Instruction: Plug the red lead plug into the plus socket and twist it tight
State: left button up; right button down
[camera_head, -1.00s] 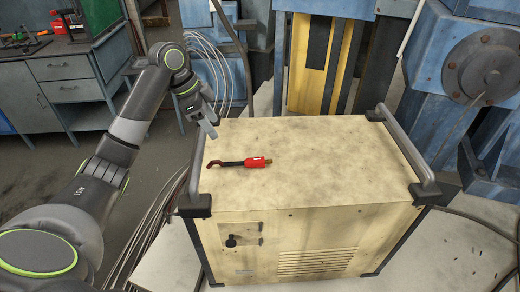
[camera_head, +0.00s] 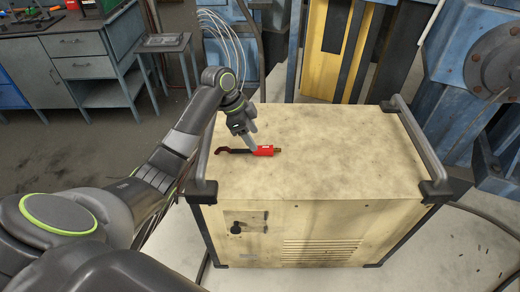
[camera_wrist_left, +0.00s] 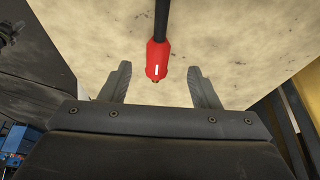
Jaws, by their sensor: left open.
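The red lead plug (camera_head: 264,151) lies on the top of the yellowed metal box. Its dark cable end (camera_head: 232,151) runs to the left. In the head view my left gripper (camera_head: 253,146) is over the plug, pointing down. In the left wrist view the fingers (camera_wrist_left: 157,88) are open and apart, with the red plug (camera_wrist_left: 157,58) between and just beyond their tips, not held. The box's front panel (camera_head: 247,222) shows a dark round fitting (camera_head: 236,228) at the left; I cannot read which socket is plus. My right gripper is not in view.
The box (camera_head: 330,150) has grey handle rails (camera_head: 417,140) along its left and right top edges. The top right of the plug is clear. A workbench (camera_head: 80,45) stands at back left and blue machinery (camera_head: 480,90) at the right.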

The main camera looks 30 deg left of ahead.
aim_at(259, 147)
pick_arm(q)
jog(key=shift+d+f, duration=0.2)
jog(key=shift+f, duration=0.2)
jog(key=p+x, duration=0.1)
jog(key=x, duration=0.2)
jog(key=shift+d+f, duration=0.15)
jog(key=shift+f, duration=0.15)
jog(key=shift+d+f, duration=0.1)
jog(key=shift+f, duration=0.2)
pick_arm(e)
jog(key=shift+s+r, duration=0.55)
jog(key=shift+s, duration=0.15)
pick_arm(q)
jog(key=shift+c, duration=0.2)
